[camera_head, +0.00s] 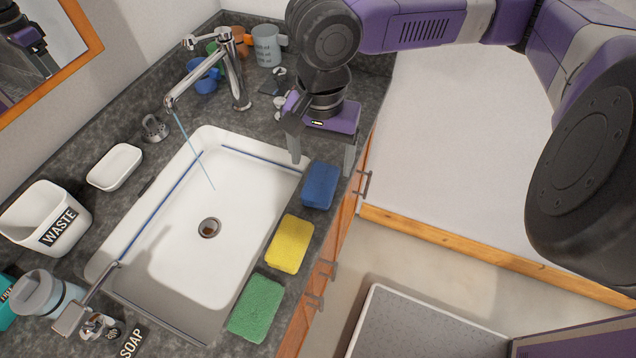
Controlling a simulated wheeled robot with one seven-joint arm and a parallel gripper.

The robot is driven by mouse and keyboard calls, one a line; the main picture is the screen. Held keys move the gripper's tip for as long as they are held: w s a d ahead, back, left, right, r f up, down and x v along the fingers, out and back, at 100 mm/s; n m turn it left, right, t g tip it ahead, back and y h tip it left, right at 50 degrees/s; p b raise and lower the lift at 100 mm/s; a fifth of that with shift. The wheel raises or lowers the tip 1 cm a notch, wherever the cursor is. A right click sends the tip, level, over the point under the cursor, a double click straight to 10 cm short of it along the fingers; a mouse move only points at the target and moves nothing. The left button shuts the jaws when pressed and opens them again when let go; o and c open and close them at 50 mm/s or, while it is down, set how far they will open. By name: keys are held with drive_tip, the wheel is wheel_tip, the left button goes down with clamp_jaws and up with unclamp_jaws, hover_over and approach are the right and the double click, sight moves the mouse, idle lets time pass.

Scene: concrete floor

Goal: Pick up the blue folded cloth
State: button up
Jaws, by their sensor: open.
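The blue folded cloth (320,185) lies on the dark counter strip along the right side of the sink, near its far right corner. My gripper (322,160) points down just above and behind the blue cloth, with its two grey fingers spread apart and nothing seen between them. The left finger is over the sink's far right corner and the right finger is near the counter's front edge. Whether the fingers touch the cloth cannot be told.
A yellow cloth (289,244) and a green cloth (257,308) lie nearer on the same strip. The white sink (255,225) and the faucet (235,80) are to the left. Several cups, including a grey one (267,46), stand behind. Cabinet handles (364,184) stick out at right.

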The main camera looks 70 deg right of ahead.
sight(320, 182)
drive_tip(key=shift+w+f, duration=0.15)
drive_tip(key=shift+f, duration=3.75)
drive_tip(key=c, duration=1.4)
drive_tip(key=shift+c, duration=0.2)
drive_tip(key=shift+r, duration=0.1)
wheel_tip(320, 182, up, 20)
drive_tip(key=p, duration=0.1)
